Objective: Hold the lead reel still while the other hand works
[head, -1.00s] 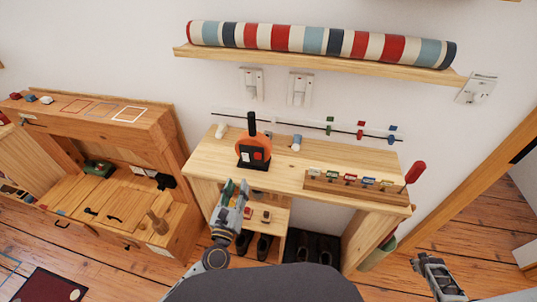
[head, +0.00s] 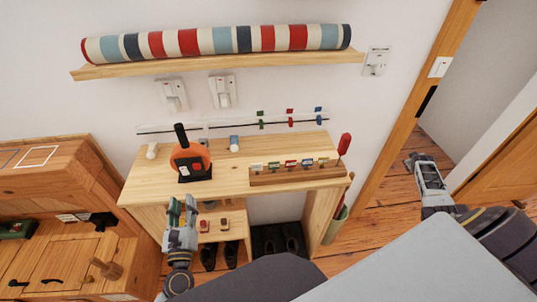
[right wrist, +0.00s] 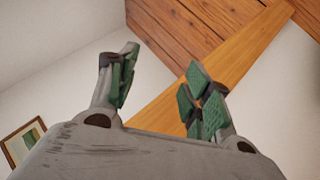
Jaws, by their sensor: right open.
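The lead reel (head: 190,160) is orange with a black upright handle and a black base. It stands upright on the left part of the wooden bench top (head: 240,183). My left gripper (head: 181,208) is in front of the bench's front edge, below the reel in the head view and apart from it. Its fingers look close together there, and whether they are open is unclear. My right gripper (head: 422,160) is off to the right of the bench, near the doorway. In the right wrist view its green-padded fingers (right wrist: 160,85) are spread, with nothing between them.
A wooden rack with several coloured clips (head: 290,172) and a red-handled tool (head: 344,145) stand at the bench's right. A striped roll (head: 215,41) lies on the wall shelf. A wooden cabinet (head: 60,240) stands left.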

